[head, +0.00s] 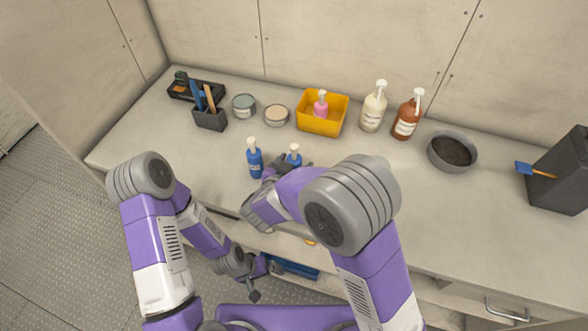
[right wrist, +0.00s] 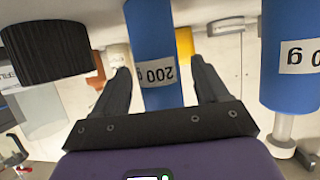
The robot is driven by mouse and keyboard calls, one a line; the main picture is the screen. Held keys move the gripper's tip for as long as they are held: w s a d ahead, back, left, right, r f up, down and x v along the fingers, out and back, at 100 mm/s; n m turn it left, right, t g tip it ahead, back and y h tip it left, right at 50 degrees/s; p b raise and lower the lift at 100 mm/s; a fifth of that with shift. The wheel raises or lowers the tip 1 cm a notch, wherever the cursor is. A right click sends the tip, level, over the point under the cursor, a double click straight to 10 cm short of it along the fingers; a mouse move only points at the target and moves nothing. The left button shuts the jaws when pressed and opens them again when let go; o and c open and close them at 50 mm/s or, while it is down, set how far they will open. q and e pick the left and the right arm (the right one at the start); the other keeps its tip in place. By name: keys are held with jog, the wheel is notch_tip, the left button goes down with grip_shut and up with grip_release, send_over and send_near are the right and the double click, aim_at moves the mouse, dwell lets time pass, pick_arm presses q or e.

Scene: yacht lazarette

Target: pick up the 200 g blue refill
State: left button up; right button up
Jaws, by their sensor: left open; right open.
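The 200 g blue refill (right wrist: 150,40) is a blue cylinder with a white "200 g" label, upside down in the right wrist view. It stands between the open fingers of my right gripper (right wrist: 162,88), which do not visibly grip it. In the head view it appears to be the right-hand blue bottle (head: 293,158) with a white top, partly hidden by my right gripper (head: 284,169). A second blue bottle (head: 254,160) stands to its left; its label (right wrist: 302,56) is cut off, showing only "0 g". My left gripper (head: 254,284) is open and empty, low before the counter.
Behind are a yellow bin (head: 320,125) with a pink bottle, cream (head: 373,108) and brown (head: 407,118) pump bottles, two tins and a brush holder (head: 209,118). A grey bowl (head: 452,151) stands right. A dark ridged cap (right wrist: 45,52) is close beside my right gripper.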

jog(key=shift+x, duration=1.05)
jog(key=shift+r, duration=0.1)
jog(key=c, duration=1.2)
